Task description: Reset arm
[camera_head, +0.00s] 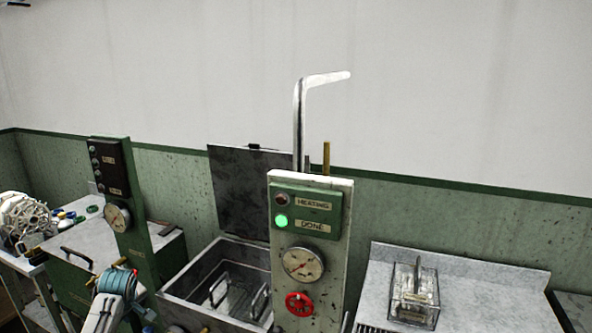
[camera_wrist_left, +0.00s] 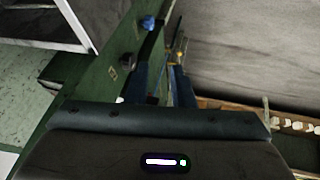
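My left gripper (camera_head: 119,278) is low at the left in the head view, in front of the left green station. It also shows in the left wrist view (camera_wrist_left: 160,75), where its two dark blue fingers stand apart with nothing visibly held between them. The fingers point towards a green panel (camera_wrist_left: 122,70). My right gripper is in neither view.
A control post (camera_head: 310,250) has a lit green DONE lamp, a gauge and a red valve. Beside it, a metal basin (camera_head: 180,289) has its lid (camera_head: 240,190) raised. A clear box (camera_head: 414,294) stands on the right counter (camera_head: 480,285). The left station (camera_head: 118,190) has another gauge.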

